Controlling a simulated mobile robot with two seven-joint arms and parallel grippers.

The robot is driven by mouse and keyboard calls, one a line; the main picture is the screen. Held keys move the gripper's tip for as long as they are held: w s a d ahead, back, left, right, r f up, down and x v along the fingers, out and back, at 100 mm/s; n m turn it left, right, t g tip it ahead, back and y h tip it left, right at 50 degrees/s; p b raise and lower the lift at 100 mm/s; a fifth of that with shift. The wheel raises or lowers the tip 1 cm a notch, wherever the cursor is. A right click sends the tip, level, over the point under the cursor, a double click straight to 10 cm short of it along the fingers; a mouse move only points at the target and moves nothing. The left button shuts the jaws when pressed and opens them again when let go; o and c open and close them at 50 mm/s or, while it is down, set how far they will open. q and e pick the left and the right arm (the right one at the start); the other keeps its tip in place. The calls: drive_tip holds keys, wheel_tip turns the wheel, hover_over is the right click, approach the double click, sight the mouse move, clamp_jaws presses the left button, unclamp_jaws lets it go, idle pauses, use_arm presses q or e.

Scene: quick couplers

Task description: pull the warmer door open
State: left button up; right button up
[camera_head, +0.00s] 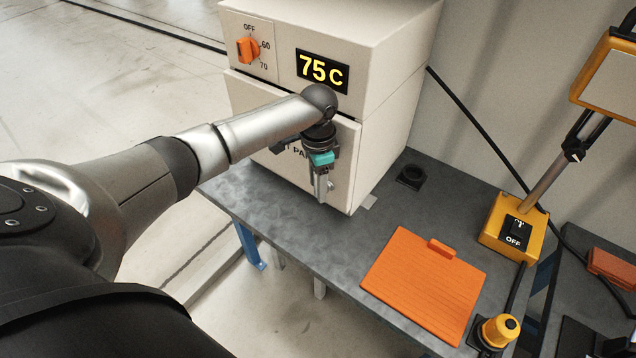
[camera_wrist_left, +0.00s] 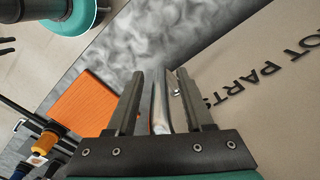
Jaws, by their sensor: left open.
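The warmer (camera_head: 392,120) is a cream box with a yellow 75C display and an orange knob. Its front door (camera_head: 258,95) appears closed and is partly hidden behind my left arm. Black lettering on the door (camera_wrist_left: 285,110) shows in the left wrist view. My left gripper (camera_head: 322,188) is at the door front, fingers pointing down in the head view. In the left wrist view my left gripper (camera_wrist_left: 160,85) is open, with the silver door handle (camera_wrist_left: 161,108) between its fingers. Whether either finger touches the handle I cannot tell.
The warmer stands on a dark grey table (camera_head: 295,255). The table in front of the door is clear.

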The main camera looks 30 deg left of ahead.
use_arm(q)
drive_tip(key=shift+c, duration=0.3)
clamp_jaws()
idle(1.0)
